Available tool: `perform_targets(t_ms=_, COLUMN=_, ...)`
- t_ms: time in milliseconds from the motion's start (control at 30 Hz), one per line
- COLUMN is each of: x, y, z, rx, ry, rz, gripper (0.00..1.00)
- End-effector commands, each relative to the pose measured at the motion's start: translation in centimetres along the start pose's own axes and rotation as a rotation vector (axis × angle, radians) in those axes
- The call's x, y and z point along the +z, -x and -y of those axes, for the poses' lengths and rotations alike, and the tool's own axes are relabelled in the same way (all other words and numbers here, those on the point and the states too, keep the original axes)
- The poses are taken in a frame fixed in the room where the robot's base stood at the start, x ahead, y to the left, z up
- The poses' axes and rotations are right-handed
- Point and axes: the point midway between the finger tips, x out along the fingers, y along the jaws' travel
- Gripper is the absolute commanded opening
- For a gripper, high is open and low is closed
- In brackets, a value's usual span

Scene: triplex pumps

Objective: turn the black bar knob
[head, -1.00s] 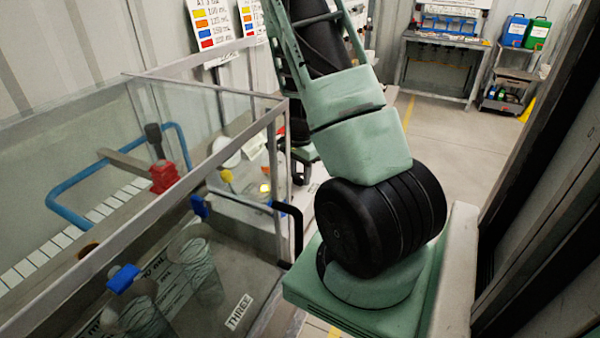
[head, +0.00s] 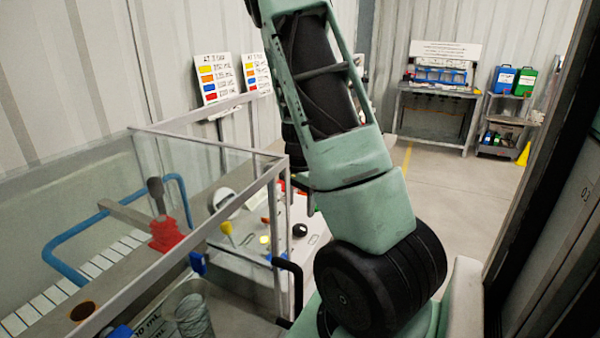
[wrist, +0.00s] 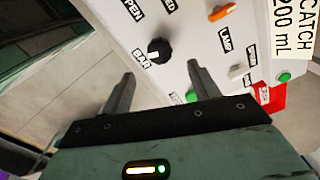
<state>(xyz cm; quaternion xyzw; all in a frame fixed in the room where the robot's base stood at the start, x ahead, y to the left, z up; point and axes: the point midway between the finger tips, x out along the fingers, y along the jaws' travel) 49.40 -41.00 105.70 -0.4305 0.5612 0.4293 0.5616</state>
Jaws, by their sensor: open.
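The black bar knob (wrist: 158,51) is a round dark knob with a pale mark on top, on a white panel beside a label reading BAR. It also shows in the head view (head: 300,230), to the right of the glass tank. My gripper (wrist: 160,71) is open and empty in the wrist view. The knob appears just beyond the fingertips, between their lines, and no contact shows.
The white panel also carries an orange switch (wrist: 221,12), a white switch (wrist: 238,71), green buttons (wrist: 284,77) and a red part (wrist: 270,98). A glass tank (head: 215,230) with a metal frame stands at left. A black bent handle (head: 292,285) sticks out at its corner.

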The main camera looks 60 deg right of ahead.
Motion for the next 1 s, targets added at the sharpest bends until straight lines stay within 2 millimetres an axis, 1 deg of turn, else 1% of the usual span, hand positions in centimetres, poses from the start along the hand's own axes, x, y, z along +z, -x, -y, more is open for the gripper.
perform_targets(t_ms=33, x=0.0, y=1.4, z=0.2, rx=-0.006, ry=0.004, rz=-0.002, gripper=0.61)
perform_targets(t_ms=200, x=0.0, y=5.3, z=0.1, rx=-0.005, ry=0.003, rz=-0.002, gripper=0.61)
perform_targets(t_ms=300, x=0.0, y=7.2, z=0.1, rx=-0.005, ry=0.002, rz=-0.002, gripper=0.61)
perform_targets(t_ms=433, x=0.0, y=8.9, z=0.1, rx=-0.003, ry=0.001, rz=-0.001, gripper=0.61)
perform_targets(t_ms=600, x=0.0, y=10.0, z=0.0, rx=-0.001, ry=-0.001, rz=-0.001, gripper=0.61)
perform_targets(t_ms=1000, x=0.0, y=10.1, z=0.0, rx=0.0, ry=-0.001, rz=-0.001, gripper=0.61)
